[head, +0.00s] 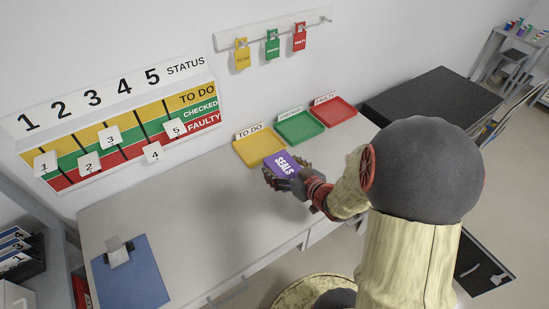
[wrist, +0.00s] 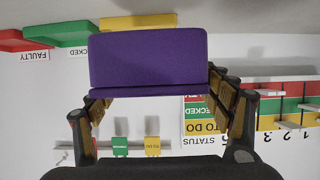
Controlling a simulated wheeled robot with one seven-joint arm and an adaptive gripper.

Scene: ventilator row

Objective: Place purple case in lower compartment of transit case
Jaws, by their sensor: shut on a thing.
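The purple case (head: 286,164), with "SEALS" in white on its top, is held in my gripper (head: 283,180) in the head view. It is in front of the yellow TO DO tray and seems to be above the table. In the wrist view the purple case (wrist: 148,62) fills the upper middle, and the fingers of my gripper (wrist: 160,97) are at its two sides. My gripper is shut on it. I cannot make out a transit case with compartments for certain in either view.
The yellow (head: 259,148), green (head: 300,128) and red (head: 333,111) trays stand along the wall on the table (head: 190,215). A blue clipboard (head: 130,276) lies at the left. Tags hang from a rail (head: 280,36). A black-topped surface (head: 432,100) stands at right. The table's middle is clear.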

